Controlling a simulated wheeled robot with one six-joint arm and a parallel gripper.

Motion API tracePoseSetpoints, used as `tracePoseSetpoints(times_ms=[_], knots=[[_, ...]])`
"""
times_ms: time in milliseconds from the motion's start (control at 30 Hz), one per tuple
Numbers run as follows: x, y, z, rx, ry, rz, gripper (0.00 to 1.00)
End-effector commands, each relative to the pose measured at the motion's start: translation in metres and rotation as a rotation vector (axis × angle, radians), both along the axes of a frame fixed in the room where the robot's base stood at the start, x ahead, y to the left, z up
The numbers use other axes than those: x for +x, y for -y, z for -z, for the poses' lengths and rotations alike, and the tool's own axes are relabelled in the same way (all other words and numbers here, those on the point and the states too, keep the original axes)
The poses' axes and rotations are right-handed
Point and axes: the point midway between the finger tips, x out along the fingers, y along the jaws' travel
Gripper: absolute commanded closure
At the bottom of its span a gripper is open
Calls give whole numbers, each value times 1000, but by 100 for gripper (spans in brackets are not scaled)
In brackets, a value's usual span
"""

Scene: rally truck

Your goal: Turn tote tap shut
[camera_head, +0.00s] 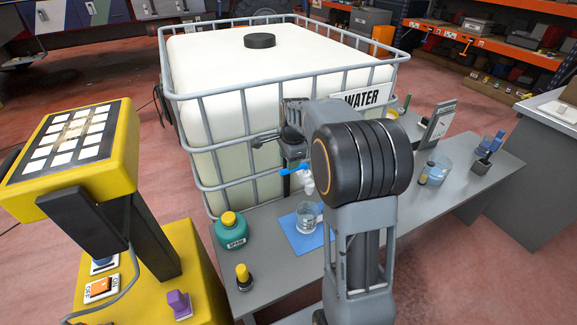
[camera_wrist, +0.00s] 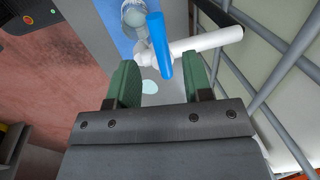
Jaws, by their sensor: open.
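The white water tote (camera_head: 270,70) stands in a grey cage with a WATER label. Its white tap (camera_head: 308,184) is partly hidden behind my arm. The tap's blue handle (camera_head: 293,170) shows just below my gripper (camera_head: 291,150). In the wrist view the blue handle (camera_wrist: 159,45) lies across the white tap pipe (camera_wrist: 215,40). My gripper (camera_wrist: 161,72) is open, its green fingers on either side of the handle's near end, with gaps visible. A clear beaker (camera_head: 306,217) stands below the tap on a blue mat (camera_head: 299,240). I cannot tell whether water is running.
The grey bench (camera_head: 265,283) carries a green bottle (camera_head: 231,230), a yellow-capped bottle (camera_head: 243,277) and a clear tub (camera_head: 437,170). The cage bars (camera_wrist: 285,72) run close on the wrist view's right. A yellow control stand (camera_head: 100,190) stands at left.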

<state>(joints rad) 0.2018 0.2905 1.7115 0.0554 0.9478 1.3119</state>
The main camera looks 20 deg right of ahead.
Motion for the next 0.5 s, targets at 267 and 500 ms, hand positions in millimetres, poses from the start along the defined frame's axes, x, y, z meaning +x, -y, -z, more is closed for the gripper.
tracePoseSetpoints(times_ms=[267,500], knots=[[-10,1,-54,-1,2,1,54],[-16,1,-81,-1,1,1,54]])
